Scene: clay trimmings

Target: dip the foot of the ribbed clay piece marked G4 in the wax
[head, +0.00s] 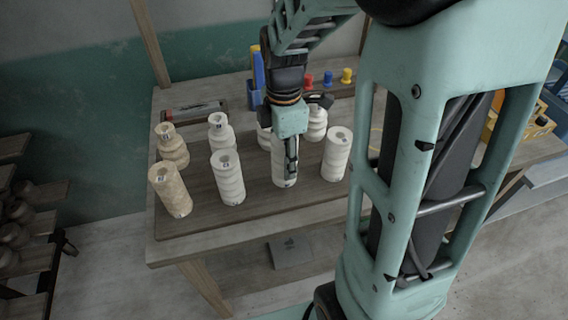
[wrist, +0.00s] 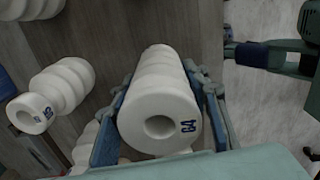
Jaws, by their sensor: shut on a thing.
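The ribbed white clay piece marked G4 (wrist: 160,110) stands between the two fingers of my gripper (wrist: 163,125) in the wrist view. Its round top has a dark hole and the blue mark G4. In the head view my gripper (head: 291,160) reaches down from above, shut on this piece (head: 279,178) in the front row. The fingers lie along its sides. I cannot tell whether its foot touches the board. No wax can be made out in either view.
Other ribbed pieces stand close by: a white one (head: 228,178) to the left, another (head: 337,155) to the right, a tan one (head: 170,190) at far left, and several behind. They stand on a brown board (head: 210,218). A blue holder (head: 256,97) and small coloured pots (head: 328,79) are at the back.

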